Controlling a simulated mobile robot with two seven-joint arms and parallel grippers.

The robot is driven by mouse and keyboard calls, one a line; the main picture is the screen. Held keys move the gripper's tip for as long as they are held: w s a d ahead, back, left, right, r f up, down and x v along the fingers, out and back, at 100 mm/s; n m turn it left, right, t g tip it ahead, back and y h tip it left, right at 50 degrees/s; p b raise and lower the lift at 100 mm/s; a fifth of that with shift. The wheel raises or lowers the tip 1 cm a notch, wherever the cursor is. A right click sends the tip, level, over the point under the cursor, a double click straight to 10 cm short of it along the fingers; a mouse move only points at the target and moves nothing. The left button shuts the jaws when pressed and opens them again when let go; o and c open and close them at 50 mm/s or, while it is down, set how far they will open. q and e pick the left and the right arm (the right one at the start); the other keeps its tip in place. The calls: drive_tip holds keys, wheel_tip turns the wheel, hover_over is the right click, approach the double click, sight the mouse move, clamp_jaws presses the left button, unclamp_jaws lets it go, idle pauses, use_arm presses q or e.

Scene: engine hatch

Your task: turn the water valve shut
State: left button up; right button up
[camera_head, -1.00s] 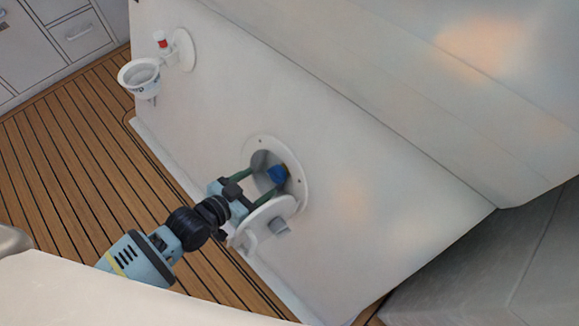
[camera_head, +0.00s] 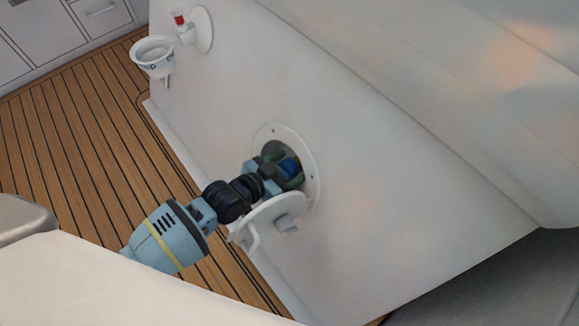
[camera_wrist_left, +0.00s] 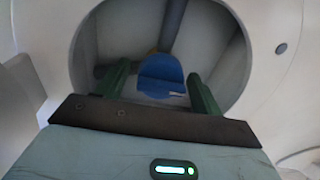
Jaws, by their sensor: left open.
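The water valve's blue handle (camera_wrist_left: 163,76) sits inside the round hatch opening in the left wrist view; part of it also shows in the head view (camera_head: 290,167). My left gripper (camera_head: 286,170) reaches into the opening with its green fingers. In the left wrist view the left gripper (camera_wrist_left: 160,88) is open, one finger on each side of the blue handle, with visible gaps. I cannot tell how deep the fingertips are relative to the handle. The round hatch lid (camera_head: 272,212) hangs open below the opening. My right gripper is not in view.
The white flange (camera_head: 311,165) rings the opening closely around my gripper. The wooden floor (camera_head: 75,160) is clear on the left.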

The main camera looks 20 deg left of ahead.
use_arm(q)
drive_tip(key=shift+w+d+f, duration=0.1)
drive_tip(key=shift+w, duration=0.1)
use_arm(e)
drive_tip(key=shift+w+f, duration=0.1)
use_arm(q)
drive_tip(key=c, duration=1)
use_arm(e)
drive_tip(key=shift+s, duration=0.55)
